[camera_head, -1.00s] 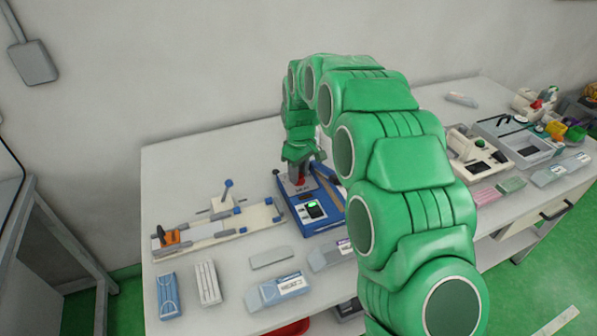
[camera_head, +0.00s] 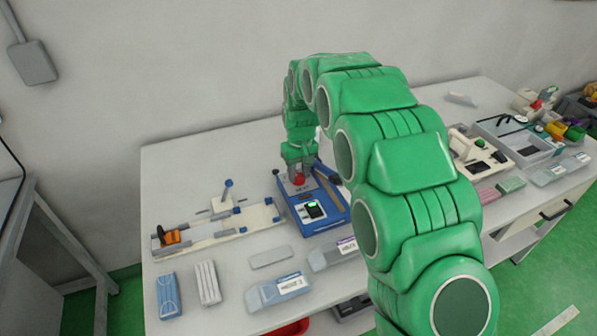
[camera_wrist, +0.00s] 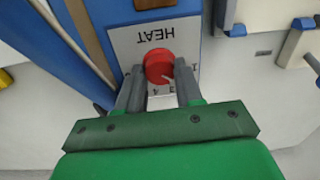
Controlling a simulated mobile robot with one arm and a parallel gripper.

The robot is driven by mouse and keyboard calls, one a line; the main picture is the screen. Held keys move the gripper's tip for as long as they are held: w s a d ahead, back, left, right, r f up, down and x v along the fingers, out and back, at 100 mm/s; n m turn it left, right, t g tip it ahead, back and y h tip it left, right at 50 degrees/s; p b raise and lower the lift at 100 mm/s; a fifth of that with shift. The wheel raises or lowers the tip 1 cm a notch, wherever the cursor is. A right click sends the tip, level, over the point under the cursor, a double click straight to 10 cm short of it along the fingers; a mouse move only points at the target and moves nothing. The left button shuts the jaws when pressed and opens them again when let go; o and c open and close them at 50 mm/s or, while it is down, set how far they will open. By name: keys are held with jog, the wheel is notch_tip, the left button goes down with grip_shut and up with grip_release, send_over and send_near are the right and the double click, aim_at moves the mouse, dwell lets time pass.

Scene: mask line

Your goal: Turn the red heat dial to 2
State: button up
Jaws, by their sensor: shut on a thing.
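The red heat dial (camera_wrist: 158,66) sits on a light plate marked HEAT (camera_wrist: 125,42) on a blue machine (camera_wrist: 213,58). In the wrist view the dial is between the two finger tips of my gripper (camera_wrist: 158,82), which are shut on it. A pale pointer mark shows on the dial's lower right edge, and small numbers are partly hidden by the fingers. In the head view the dial (camera_head: 298,179) shows red below my gripper (camera_head: 297,170), at the back of the blue machine (camera_head: 325,222), which has a lit green display (camera_head: 313,204).
A white fixture with an orange part (camera_head: 172,237) lies left of the machine. Packs and boxes (camera_head: 278,291) lie along the table's front. A tan-handled tool (camera_head: 326,171) lies on the machine, right of the dial. A grey tray (camera_head: 525,140) stands at right.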

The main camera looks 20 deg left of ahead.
aim_at(300, 175)
jog(key=shift+m, duration=0.6)
jog(key=o, duration=1)
jog(key=shift+o, duration=0.2)
jog(key=shift+r, duration=0.1)
notch_tip(300, 175, up, 7)
jog(key=shift+w+d+r, duration=0.1)
jog(key=shift+r, duration=0.2)
